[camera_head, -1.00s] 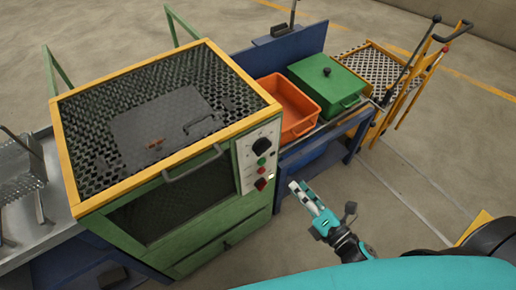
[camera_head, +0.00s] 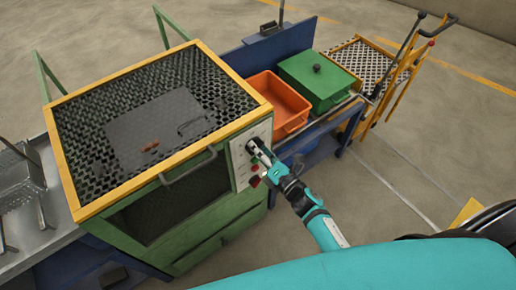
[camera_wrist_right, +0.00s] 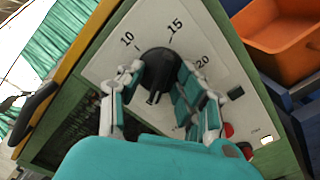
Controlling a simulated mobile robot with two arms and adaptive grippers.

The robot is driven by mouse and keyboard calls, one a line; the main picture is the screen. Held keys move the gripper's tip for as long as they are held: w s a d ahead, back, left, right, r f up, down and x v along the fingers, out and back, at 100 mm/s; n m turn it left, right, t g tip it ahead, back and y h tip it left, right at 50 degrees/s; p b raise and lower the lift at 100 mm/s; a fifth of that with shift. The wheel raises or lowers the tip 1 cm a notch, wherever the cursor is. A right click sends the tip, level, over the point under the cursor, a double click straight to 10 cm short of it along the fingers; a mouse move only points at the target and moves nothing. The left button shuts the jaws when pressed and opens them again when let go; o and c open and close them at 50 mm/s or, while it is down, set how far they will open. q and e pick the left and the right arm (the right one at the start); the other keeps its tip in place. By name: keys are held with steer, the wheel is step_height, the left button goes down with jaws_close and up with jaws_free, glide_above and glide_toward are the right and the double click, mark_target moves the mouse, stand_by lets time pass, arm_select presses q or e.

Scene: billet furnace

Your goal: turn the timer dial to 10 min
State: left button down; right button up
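The black timer dial (camera_wrist_right: 160,72) sits on the pale control panel (camera_head: 241,158) at the furnace's front right corner. In the right wrist view the printed marks 10, 15 and 20 curve around its upper side. A ridge on the dial runs toward the bottom of that picture; which mark it indicates is unclear. My right gripper (camera_wrist_right: 162,70) is at the panel, with one finger on each side of the dial. It also shows in the head view (camera_head: 257,156). The fingertips are very close to the dial; whether they press on it is unclear. My left gripper is out of view.
The green furnace (camera_head: 205,222) has a yellow-edged mesh top and a front handle (camera_head: 188,168). A red button (camera_wrist_right: 228,130) sits close beside my right fingers. An orange bin (camera_head: 278,98) and a green lidded box (camera_head: 322,82) stand on the blue bench behind.

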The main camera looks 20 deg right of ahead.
jaws_close()
stand_by(0.4)
steer(key=shift+m, duration=0.3)
